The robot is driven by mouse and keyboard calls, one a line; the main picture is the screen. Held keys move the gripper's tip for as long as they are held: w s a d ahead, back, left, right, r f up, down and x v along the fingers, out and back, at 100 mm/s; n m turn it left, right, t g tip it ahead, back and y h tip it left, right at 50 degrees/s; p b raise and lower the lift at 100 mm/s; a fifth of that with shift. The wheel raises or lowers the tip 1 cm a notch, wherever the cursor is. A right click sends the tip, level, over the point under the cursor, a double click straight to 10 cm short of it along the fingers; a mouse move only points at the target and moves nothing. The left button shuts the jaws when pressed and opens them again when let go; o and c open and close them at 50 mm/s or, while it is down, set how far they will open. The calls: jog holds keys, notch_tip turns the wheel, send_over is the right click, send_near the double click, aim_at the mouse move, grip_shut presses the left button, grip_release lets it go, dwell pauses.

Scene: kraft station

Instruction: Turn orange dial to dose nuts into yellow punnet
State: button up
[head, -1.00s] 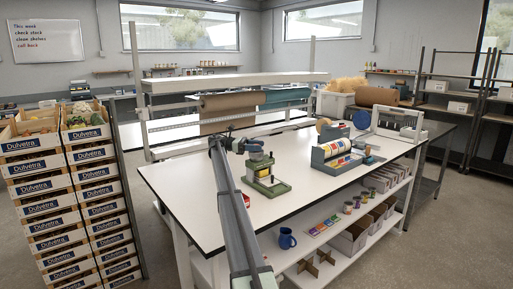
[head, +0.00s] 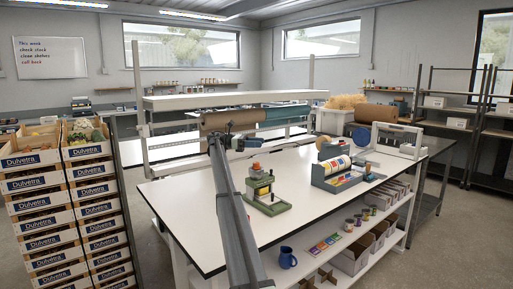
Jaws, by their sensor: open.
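A small green device (head: 267,198) stands upright on the white bench, right of my arm. A small orange part (head: 256,166) shows on its top; it may be the orange dial, but it is too small to be sure. A yellowish patch (head: 262,191) shows low on the device; I cannot tell whether it is the yellow punnet. No nuts can be made out. My gripper (head: 243,144) is open, above and slightly left of the device, apart from it, in front of the brown paper roll.
The white bench (head: 200,195) is mostly clear around the device. A grey-blue dispenser with coloured rolls (head: 337,173) stands to the right. The brown paper roll (head: 218,122) hangs on a frame behind. Stacked crates (head: 90,190) stand at the left.

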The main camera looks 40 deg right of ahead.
jog(key=w+a+f, duration=0.2)
jog(key=w+a, duration=0.1)
jog(key=a, duration=0.3)
jog(key=n+t+h, duration=0.6)
jog(key=n+t, duration=0.1)
jog(key=t, duration=0.3)
send_near(256, 164)
jog(key=d, duration=1.1)
jog(key=shift+s+f, duration=0.1)
jog(key=shift+s, duration=0.3)
